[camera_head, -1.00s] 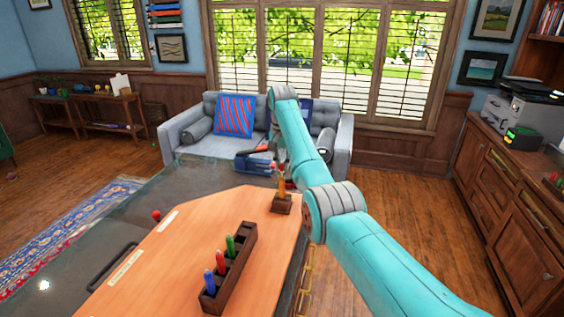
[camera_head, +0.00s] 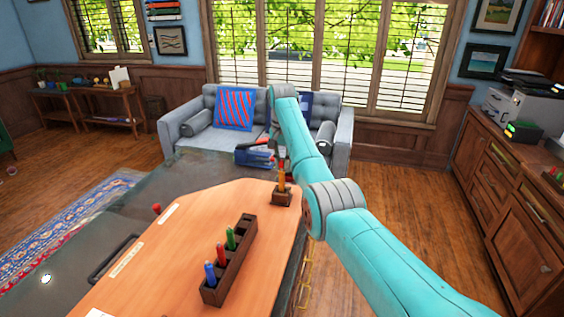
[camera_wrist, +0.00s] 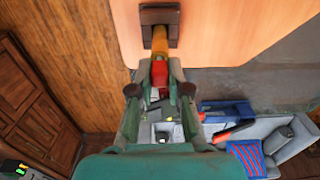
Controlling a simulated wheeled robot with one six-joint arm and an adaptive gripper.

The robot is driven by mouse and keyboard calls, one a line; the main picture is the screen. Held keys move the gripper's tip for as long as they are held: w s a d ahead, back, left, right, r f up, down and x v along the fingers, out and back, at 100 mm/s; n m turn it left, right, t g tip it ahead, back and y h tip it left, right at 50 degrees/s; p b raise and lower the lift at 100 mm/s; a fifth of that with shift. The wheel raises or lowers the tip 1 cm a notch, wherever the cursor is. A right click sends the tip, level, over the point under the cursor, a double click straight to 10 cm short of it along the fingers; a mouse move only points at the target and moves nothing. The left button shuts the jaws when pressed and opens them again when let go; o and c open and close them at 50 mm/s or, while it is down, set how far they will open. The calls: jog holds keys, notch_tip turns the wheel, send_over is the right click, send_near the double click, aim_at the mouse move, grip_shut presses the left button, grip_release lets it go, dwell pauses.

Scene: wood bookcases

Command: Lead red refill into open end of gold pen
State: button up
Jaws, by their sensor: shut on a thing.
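The gold pen (camera_head: 282,182) stands upright in a small dark wooden stand (camera_head: 281,200) near the table's far right corner. The pen also shows in the wrist view (camera_wrist: 160,44), with its stand (camera_wrist: 148,14). My gripper (camera_wrist: 160,82) is shut on the red refill (camera_wrist: 159,72), just at the pen's open end. Refill and pen look in line and meet in the wrist view. I cannot tell whether the refill's tip is inside. In the head view my arm hides most of the gripper.
A dark rack (camera_head: 238,260) on the orange tabletop holds blue (camera_head: 210,275), red (camera_head: 221,253) and green (camera_head: 231,238) pieces. A blue object (camera_head: 252,157) lies beyond the pen. A small red object (camera_head: 156,209) lies at left. A grey sofa (camera_head: 180,128) stands behind.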

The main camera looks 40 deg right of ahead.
jog(key=shift+f, duration=0.45)
dwell(0.7)
jog(key=o, duration=0.8)
jog(key=shift+o, duration=0.2)
jog(key=shift+r, duration=3.75)
jog(key=shift+f, duration=0.1)
